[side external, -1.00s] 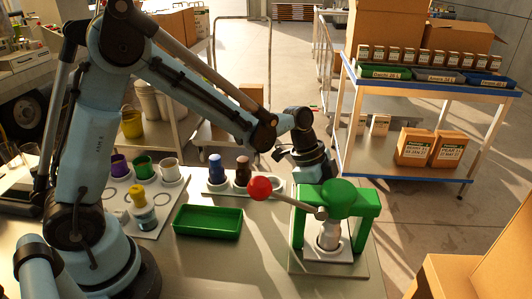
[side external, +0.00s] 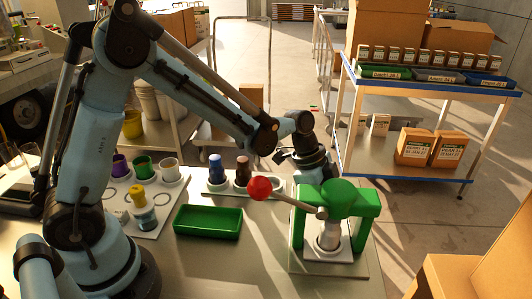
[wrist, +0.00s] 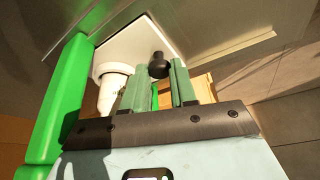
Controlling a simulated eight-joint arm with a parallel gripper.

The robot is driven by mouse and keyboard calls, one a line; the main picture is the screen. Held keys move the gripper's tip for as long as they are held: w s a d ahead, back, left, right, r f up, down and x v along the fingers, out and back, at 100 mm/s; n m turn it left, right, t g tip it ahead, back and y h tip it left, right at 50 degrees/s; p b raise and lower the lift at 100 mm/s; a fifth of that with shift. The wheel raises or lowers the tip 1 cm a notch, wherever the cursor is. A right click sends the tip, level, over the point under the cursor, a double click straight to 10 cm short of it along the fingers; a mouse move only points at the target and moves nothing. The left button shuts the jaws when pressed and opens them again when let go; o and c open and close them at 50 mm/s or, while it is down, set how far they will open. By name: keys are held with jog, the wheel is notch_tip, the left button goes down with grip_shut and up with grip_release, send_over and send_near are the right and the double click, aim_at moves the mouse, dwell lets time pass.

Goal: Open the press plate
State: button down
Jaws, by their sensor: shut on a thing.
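The green press (side external: 343,193) stands on a metal base at the right of the bench, its lever ending in a red ball (side external: 259,188) that points left. A white press plate (side external: 334,251) lies under its frame; in the wrist view the plate (wrist: 121,50) shows beside the green post, with a white cylindrical part above it. A black knob (wrist: 158,66) sits at the plate's edge, between the tips of my green fingers. My gripper (wrist: 157,80) is shut on this knob. In the side view my fingers are hidden behind the press.
An empty green tray (side external: 208,221) lies left of the press. An open cardboard box (side external: 470,275) is at the front right. Bare bench lies before the tray.

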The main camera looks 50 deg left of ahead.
jog(key=w+a, duration=0.7)
jog(key=a, duration=0.1)
jog(key=shift+w, duration=0.4)
jog(key=c, duration=0.9)
grip_release()
jog(key=shift+r, duration=0.1)
jog(key=v, duration=1.2)
jog(key=shift+s, duration=0.1)
